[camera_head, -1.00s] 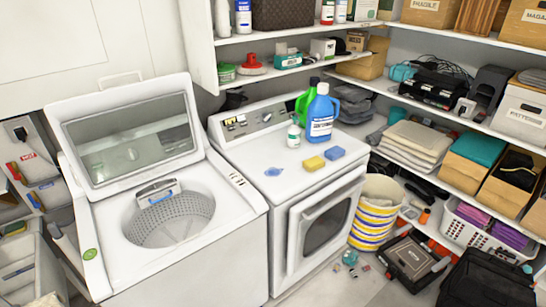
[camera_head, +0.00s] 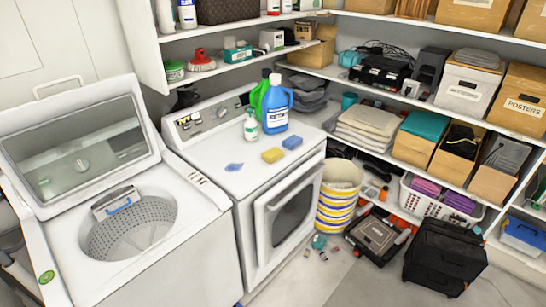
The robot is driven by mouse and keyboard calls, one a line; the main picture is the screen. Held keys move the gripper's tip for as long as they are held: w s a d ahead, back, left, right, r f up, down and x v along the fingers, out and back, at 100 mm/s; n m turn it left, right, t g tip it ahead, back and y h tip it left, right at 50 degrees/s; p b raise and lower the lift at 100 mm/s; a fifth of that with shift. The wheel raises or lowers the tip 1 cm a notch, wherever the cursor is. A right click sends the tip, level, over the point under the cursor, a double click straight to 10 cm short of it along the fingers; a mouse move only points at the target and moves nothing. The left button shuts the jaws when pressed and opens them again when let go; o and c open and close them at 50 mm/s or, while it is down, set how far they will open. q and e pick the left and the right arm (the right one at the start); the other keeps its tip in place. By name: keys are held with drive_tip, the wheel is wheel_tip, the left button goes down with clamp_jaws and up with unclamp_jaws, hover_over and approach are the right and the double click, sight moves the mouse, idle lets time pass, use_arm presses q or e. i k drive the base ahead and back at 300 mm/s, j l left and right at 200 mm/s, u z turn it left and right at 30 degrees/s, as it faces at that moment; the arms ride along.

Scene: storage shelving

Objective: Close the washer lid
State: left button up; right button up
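The white top-loading washer (camera_head: 195,240) stands at the left of the head view. Its lid (camera_head: 20,150), a white frame with a clear window, is raised and leans back against the wall side. The drum (camera_head: 130,228) shows open below it, with a grey perforated wall and a small blue-marked part at its back. Neither of my grippers is in view.
A white dryer (camera_head: 250,185) stands right of the washer, with a blue detergent bottle (camera_head: 277,108), a white bottle (camera_head: 251,125) and two sponges on top. A striped basket (camera_head: 337,195), black crate (camera_head: 445,255) and toolbox (camera_head: 376,236) stand on the floor. Loaded shelves line the walls.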

sight(15, 121)
drive_tip(key=u, duration=1.35)
